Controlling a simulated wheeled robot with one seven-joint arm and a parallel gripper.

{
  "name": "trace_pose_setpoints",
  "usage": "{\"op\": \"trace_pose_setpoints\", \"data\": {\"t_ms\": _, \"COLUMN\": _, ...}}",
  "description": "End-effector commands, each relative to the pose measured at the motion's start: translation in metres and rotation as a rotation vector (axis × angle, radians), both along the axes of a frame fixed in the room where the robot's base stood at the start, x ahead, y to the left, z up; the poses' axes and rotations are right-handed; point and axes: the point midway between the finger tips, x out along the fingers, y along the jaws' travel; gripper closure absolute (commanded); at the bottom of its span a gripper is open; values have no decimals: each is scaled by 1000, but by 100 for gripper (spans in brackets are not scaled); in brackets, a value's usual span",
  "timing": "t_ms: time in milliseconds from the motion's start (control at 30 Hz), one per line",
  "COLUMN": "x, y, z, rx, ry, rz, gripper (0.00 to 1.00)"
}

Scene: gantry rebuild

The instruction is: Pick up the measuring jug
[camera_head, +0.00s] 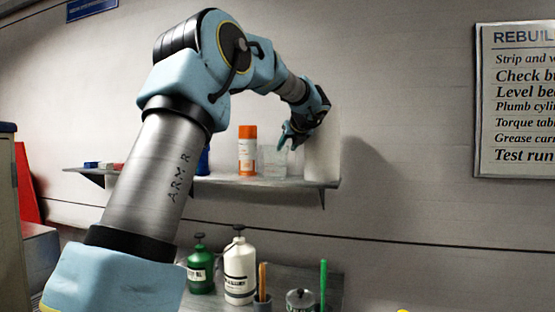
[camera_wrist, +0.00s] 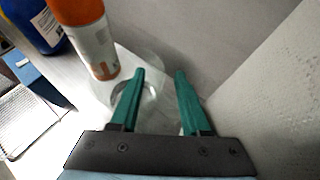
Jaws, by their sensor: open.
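The measuring jug (camera_head: 272,162) is a clear, see-through vessel on the wall shelf, between an orange-and-white can and a tall white roll. In the wrist view the clear jug (camera_wrist: 150,100) shows faintly beneath and between the fingers; its outline is hard to make out. My gripper (camera_head: 287,138) is at the jug's upper right in the head view. In the wrist view my gripper (camera_wrist: 160,74) has its two green fingers apart, with nothing clamped. I cannot tell whether a finger touches the jug.
The orange-and-white can (camera_head: 247,150) stands close to the jug's left, with a blue container (camera_wrist: 35,25) beyond it. The white roll (camera_head: 322,150) stands close on the right. The shelf (camera_head: 270,182) is narrow, against the wall. Bottles (camera_head: 239,268) stand on a lower surface.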

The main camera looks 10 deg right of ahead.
Motion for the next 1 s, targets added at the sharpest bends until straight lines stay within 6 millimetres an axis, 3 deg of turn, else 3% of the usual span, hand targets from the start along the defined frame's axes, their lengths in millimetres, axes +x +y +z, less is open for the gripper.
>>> {"op": "trace_pose_setpoints", "data": {"t_ms": 267, "x": 7, "y": 0, "z": -4, "rx": -2, "ry": -1, "rz": -1, "gripper": 54}}
{"op": "trace_pose_setpoints", "data": {"t_ms": 700, "x": 7, "y": 0, "z": -4, "rx": -2, "ry": 0, "rz": -1, "gripper": 100}}
{"op": "trace_pose_setpoints", "data": {"t_ms": 1000, "x": 7, "y": 0, "z": -5, "rx": -1, "ry": 1, "rz": -2, "gripper": 100}}
